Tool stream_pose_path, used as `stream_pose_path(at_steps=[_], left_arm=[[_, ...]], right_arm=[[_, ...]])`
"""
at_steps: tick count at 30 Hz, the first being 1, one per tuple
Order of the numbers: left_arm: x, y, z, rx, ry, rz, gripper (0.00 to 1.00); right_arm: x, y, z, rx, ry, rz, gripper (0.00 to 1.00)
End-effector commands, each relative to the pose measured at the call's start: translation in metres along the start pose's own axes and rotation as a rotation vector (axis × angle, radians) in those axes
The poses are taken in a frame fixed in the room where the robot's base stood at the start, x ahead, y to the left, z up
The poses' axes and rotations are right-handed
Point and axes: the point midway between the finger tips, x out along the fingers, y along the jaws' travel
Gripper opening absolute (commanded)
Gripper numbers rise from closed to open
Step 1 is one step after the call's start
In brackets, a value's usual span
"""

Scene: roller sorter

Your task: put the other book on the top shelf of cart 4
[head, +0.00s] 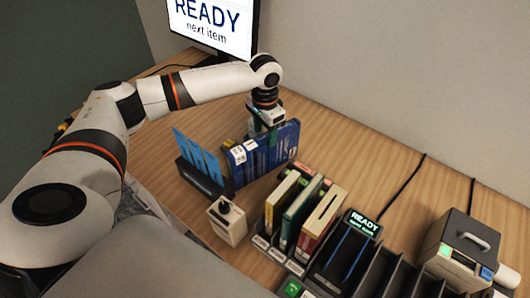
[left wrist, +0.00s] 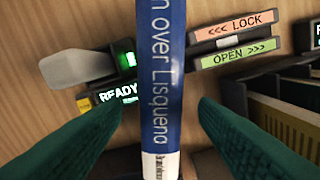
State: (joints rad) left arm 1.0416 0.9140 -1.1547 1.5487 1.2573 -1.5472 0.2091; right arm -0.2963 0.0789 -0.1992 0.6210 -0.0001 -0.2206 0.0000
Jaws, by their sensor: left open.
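My left gripper (head: 268,136) is above the row, pointing down. Its green fingers (left wrist: 162,108) are open, one on each side of the spine, with gaps between. Whether this is the book meant is unclear. Cart 4 and its top shelf cannot be made out. My right gripper is not in view.
A dark holder with blue cards (head: 205,162) stands left of the books, and a small beige box (head: 228,222) in front. A slotted rack with coloured books (head: 300,212) and a READY display (head: 363,222) is to the right. LOCK (left wrist: 244,25) and OPEN (left wrist: 238,54) signs lie near the spine.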

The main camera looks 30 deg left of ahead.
Motion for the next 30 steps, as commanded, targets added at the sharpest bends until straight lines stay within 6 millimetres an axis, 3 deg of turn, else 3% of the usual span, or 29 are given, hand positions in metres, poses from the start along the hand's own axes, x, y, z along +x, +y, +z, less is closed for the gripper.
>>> stream_pose_path(at_steps=[6, 14, 24, 30], left_arm=[[0.026, -0.001, -0.001, 0.000, 0.002, -0.001, 0.55], [0.028, -0.001, -0.001, 0.001, 0.000, 0.000, 0.55], [0.028, -0.001, -0.001, 0.001, 0.000, 0.000, 0.00], [0.028, -0.001, -0.001, 0.001, 0.000, 0.000, 0.00]], right_arm=[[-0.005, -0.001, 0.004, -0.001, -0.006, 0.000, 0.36], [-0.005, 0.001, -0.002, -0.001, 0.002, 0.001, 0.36], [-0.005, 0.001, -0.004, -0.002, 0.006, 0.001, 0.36], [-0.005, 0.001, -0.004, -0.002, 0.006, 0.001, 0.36]])
